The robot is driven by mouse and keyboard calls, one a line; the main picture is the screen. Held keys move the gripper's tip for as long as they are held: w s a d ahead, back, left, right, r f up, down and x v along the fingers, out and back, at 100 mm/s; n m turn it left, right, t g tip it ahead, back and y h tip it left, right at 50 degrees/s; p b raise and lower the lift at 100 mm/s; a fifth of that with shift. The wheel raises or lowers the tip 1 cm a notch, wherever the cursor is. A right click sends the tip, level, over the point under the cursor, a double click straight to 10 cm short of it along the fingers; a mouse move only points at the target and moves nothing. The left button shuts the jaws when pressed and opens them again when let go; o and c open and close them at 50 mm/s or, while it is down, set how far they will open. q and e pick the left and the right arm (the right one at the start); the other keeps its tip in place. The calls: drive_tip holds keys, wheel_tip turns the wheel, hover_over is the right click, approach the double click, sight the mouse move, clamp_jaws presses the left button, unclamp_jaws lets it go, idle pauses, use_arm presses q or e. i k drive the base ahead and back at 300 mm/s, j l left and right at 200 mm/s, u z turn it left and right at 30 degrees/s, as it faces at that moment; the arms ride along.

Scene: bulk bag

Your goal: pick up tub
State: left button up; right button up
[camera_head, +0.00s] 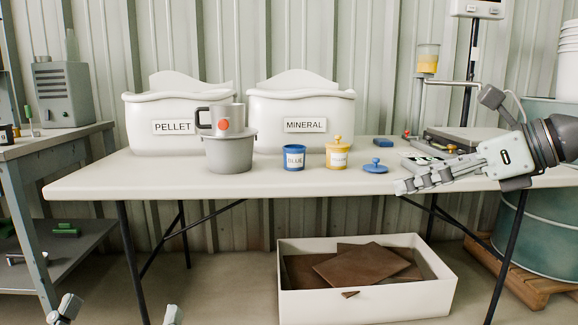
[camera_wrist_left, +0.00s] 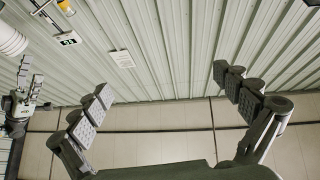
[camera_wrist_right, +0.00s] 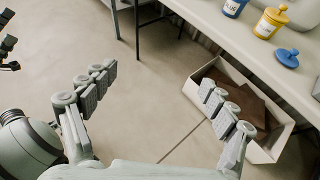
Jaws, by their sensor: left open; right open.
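Several tub-like things stand on the white table (camera_head: 130,180). A grey tub (camera_head: 229,155) stands at the front left with a grey mug (camera_head: 229,119) with a red dot on its top. A small blue tub (camera_head: 293,158) labelled BLUE stands open, and its blue lid (camera_head: 375,166) lies apart to the right. A yellow tub (camera_head: 337,154) has its knobbed lid on. My right gripper (camera_head: 402,187) is open and empty at the table's front right; its spread fingers show in the right wrist view (camera_wrist_right: 155,86). My left gripper (camera_head: 119,310) is open and empty, low at the left; its fingers show in the left wrist view (camera_wrist_left: 162,92).
White bins labelled PELLET (camera_head: 140,128) and MINERAL (camera_head: 270,130) stand behind. A scale (camera_head: 465,138) is at the back right. A white box (camera_head: 370,304) with brown sheets sits on the floor under the table. A side bench (camera_head: 60,132) is at the left.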

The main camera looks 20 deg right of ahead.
sight(294, 154)
drive_tip(key=i, duration=1.75)
